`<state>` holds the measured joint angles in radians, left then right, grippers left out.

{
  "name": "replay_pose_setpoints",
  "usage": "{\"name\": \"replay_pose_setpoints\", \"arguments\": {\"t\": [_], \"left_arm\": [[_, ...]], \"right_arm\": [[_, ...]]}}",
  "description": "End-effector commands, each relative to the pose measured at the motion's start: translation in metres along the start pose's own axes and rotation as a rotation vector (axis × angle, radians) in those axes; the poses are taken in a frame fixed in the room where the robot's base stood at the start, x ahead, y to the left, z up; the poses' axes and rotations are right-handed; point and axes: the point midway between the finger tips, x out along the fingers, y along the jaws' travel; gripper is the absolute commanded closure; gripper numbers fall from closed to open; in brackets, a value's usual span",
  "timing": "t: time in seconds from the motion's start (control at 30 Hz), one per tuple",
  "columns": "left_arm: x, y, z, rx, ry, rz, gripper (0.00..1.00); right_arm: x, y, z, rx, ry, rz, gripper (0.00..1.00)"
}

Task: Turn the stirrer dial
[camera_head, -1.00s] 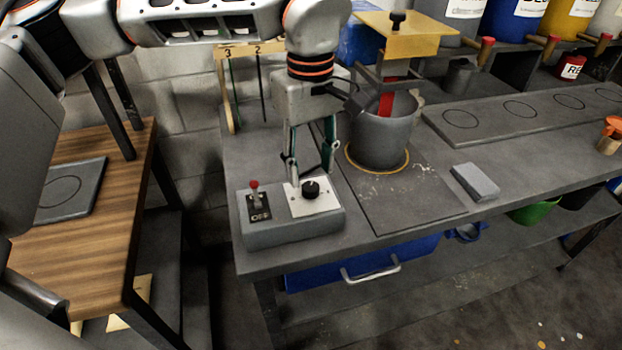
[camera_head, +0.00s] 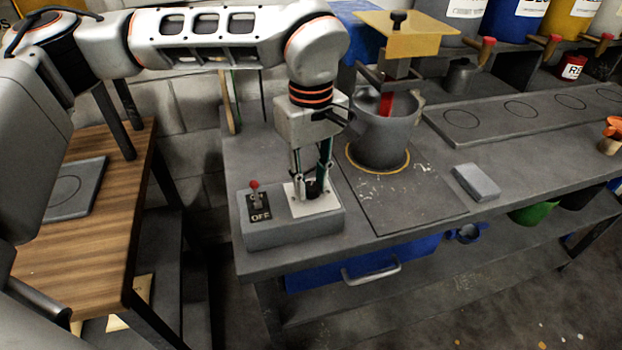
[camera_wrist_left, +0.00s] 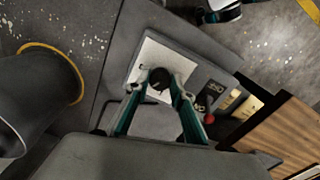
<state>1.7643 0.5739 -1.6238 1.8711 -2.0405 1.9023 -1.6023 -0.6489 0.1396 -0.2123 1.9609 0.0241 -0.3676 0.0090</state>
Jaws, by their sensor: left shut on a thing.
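The stirrer dial is a black knob (camera_wrist_left: 160,83) on a white plate (camera_head: 322,206), on top of a grey control box (camera_head: 290,231). In the head view the fingers partly cover the knob. My left gripper (camera_head: 311,190) points down at the dial from above. In the left wrist view its two fingers (camera_wrist_left: 160,88) are shut on the knob, one on each side. A red-tipped toggle switch (camera_head: 255,194) with an ON/OFF label stands left of the dial on the same box. My right gripper does not show.
A grey bucket (camera_head: 381,143) with a red stirrer paddle (camera_head: 386,103) stands right of my left gripper, inside a yellow ring. A grey block (camera_head: 476,183) lies farther right on the workbench (camera_head: 410,205). A wooden table (camera_head: 95,235) stands at left.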

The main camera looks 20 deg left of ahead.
Motion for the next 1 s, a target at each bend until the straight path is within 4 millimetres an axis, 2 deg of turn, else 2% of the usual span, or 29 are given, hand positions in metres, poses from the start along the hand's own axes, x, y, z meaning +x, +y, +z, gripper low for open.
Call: {"name": "replay_pose_setpoints", "arguments": {"t": [0.37,1.0], "left_arm": [[-0.002,0.000,0.000,-0.129,0.000,0.001,0.98],[-0.001,0.000,0.000,-0.715,0.001,0.000,0.98]], "right_arm": [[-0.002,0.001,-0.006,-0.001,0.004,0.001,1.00],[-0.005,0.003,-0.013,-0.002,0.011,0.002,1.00]]}}
